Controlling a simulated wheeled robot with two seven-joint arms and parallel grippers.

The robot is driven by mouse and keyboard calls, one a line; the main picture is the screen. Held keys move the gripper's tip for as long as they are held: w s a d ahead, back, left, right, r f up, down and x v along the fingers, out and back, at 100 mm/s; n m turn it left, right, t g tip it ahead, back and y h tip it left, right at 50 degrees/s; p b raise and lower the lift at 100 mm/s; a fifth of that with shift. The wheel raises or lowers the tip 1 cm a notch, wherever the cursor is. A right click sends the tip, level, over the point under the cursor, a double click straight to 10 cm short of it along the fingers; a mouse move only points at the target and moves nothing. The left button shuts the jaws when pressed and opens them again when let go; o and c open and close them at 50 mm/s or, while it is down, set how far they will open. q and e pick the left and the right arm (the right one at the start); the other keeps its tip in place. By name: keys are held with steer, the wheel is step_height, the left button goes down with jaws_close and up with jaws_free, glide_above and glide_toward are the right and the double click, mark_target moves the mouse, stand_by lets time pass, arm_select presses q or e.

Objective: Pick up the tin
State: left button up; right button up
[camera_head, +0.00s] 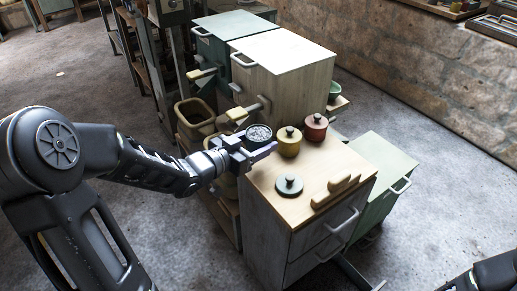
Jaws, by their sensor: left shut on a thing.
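An open dark tin (258,133) with grey, grainy contents is at the back left edge of the wooden cabinet top (315,165). My left gripper (257,146) reaches in from the left and is shut on the tin. The near finger covers the lower part of the tin's side, so I cannot tell whether its base touches the top. A dark round lid with a knob (289,186) lies on the cabinet top in front of it. My right gripper is not in view.
A yellow lidded pot (289,141) stands close right of the tin, with a red lidded pot (315,127) beyond it. A wooden block-like piece (335,190) lies near the front right edge. Taller cabinets (283,50) stand behind. A green cabinet (382,160) is at the right.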

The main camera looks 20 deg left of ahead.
mark_target(267, 128)
arm_select(q)
step_height(267, 128, up, 3)
steer(key=shift+r+p, duration=0.2)
steer(key=shift+p, duration=0.2)
stand_by(0.3)
steer(key=w+d+r, duration=0.2)
steer(key=w+d, duration=0.1)
steer(key=d, duration=0.4)
steer(key=shift+r, duration=0.4)
steer(key=shift+s+d, duration=0.1)
